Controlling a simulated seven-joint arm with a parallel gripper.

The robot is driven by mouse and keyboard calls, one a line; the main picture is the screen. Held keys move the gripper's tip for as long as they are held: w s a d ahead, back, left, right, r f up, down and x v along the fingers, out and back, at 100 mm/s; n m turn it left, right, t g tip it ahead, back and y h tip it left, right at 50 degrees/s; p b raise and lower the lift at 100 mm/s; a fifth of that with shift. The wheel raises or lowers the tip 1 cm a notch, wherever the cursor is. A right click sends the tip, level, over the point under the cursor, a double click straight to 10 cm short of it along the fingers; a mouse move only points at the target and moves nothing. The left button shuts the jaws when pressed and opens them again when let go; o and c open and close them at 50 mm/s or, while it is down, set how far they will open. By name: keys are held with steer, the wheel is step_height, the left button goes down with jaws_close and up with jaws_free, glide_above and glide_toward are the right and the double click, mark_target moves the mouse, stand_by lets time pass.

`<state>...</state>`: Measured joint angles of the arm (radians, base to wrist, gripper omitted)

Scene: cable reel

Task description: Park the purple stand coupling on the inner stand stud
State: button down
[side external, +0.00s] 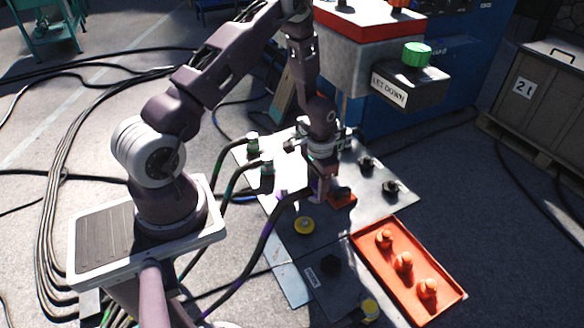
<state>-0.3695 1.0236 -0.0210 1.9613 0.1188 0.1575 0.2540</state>
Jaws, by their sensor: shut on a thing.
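My gripper (320,196) points down over the middle of the grey metal plate, its jaws shut on the end of a dark hose with purple bands (268,229). This end is the purple stand coupling, mostly hidden by the jaws. A dark round piece (342,193) on a small orange-red base sits just right of the jaws; I cannot tell whether they touch. Two dark studs, one farther back (366,162) and one nearer (390,187), stand bare on the plate (375,210) to the right. I cannot tell which stud is the inner stand stud.
Green-banded hose couplings (252,143) stand at the plate's left. An orange tray (366,246) holds orange pegs. A grey box with a green button (417,54) overhangs the back right.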

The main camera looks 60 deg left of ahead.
steer(key=s+d, duration=0.1)
steer(key=d, duration=0.9)
glide_above(332, 260)
step_height(332, 260, down, 9)
steer(key=shift+r, duration=0.1)
steer(key=shift+f, duration=0.5)
steer(key=c, duration=0.7)
jaws_free()
step_height(332, 260, up, 7)
steer(key=shift+s+r, duration=0.1)
